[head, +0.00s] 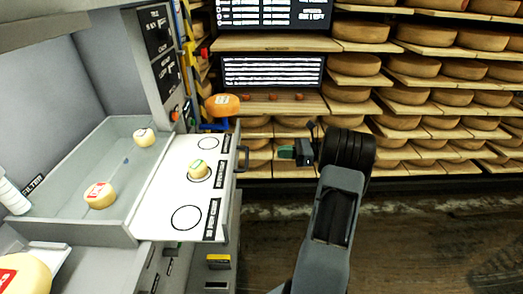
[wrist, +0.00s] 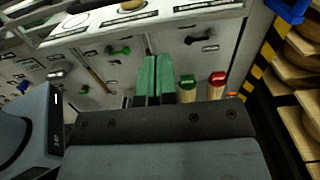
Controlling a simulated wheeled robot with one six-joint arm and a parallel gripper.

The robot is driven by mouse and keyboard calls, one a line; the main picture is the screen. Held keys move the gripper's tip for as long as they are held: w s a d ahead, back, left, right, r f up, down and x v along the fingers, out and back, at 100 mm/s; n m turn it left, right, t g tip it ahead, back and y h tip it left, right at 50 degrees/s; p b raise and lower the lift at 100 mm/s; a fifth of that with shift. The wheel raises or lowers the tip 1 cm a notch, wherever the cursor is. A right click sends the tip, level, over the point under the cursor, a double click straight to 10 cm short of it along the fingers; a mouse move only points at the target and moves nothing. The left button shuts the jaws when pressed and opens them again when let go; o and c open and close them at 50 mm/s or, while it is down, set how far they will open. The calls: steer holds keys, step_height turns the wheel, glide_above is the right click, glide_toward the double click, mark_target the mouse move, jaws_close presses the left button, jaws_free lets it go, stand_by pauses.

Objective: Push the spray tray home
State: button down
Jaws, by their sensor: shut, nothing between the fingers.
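A white tray (head: 165,207) with several drawn circles and black labels, which I take for the spray tray, extends at the machine's right side. A small cheese with a green label (head: 198,170) sits on its middle circle. A dark handle (head: 243,158) is on its right edge. My gripper (head: 287,153) is shut and empty, to the right of this handle with a gap between. In the wrist view the green fingers (wrist: 156,75) are together, in front of a pale panel below a white surface (wrist: 100,27) with circles.
A grey bin (head: 105,160) left of the tray holds two small cheeses. An orange cheese (head: 222,105) stands behind the tray. Shelves of cheese wheels (head: 420,95) line the back. The panel carries knobs and a green (wrist: 187,85) and a red grip (wrist: 217,80). Floor at right is clear.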

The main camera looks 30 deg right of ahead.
steer(key=p+x, duration=0.2)
steer(key=x, duration=1.1)
steer(key=shift+a, duration=0.15)
steer(key=shift+w, duration=0.1)
